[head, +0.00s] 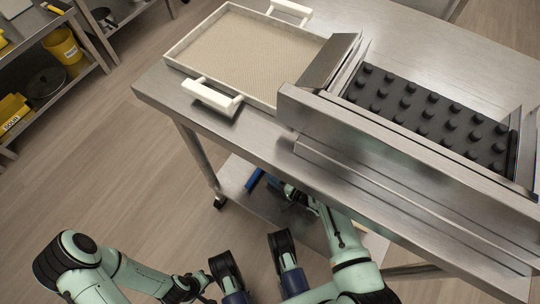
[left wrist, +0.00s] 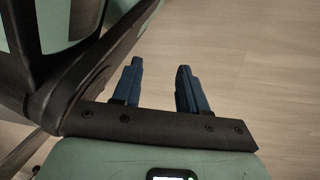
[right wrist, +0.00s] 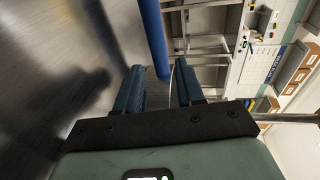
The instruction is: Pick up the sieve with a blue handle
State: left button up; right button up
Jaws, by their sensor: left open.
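A blue bar, which looks like the sieve's handle (right wrist: 154,35), runs down from the top of the right wrist view to between my right fingertips. Blue also shows below the table edge in the head view (head: 255,179). The sieve's body cannot be made out. My right gripper (right wrist: 160,72) is open, with its fingers apart on either side of the handle's end; contact cannot be told. In the head view it is partly hidden under the table's front edge. My left gripper (left wrist: 158,66) is open and empty above the floor.
A steel table (head: 160,95) carries a white-framed tray (head: 190,68) and a depositor with a black studded plate (head: 430,110). A lower shelf (head: 235,180) lies under it. Shelving with yellow containers (head: 62,45) stands at the left. The floor between is clear.

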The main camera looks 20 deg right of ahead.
aim_at(252, 179)
jog(key=b+x, duration=0.2)
jog(key=x, duration=0.2)
jog(key=shift+w+a+f, duration=0.15)
jog(key=shift+a+f, duration=0.05)
jog(key=shift+w+a, duration=0.2)
jog(key=shift+w, duration=0.15)
pick_arm(q)
jog(key=shift+g, duration=0.8)
jog(key=s, duration=0.1)
jog(key=s+f, duration=0.1)
jog(key=s, duration=0.1)
jog(key=s+f, duration=0.1)
jog(key=shift+s+a+f, duration=0.1)
jog(key=shift+s+a, duration=0.05)
jog(key=shift+a, duration=0.05)
pick_arm(e)
grip_shut()
jog(key=shift+r, duration=0.1)
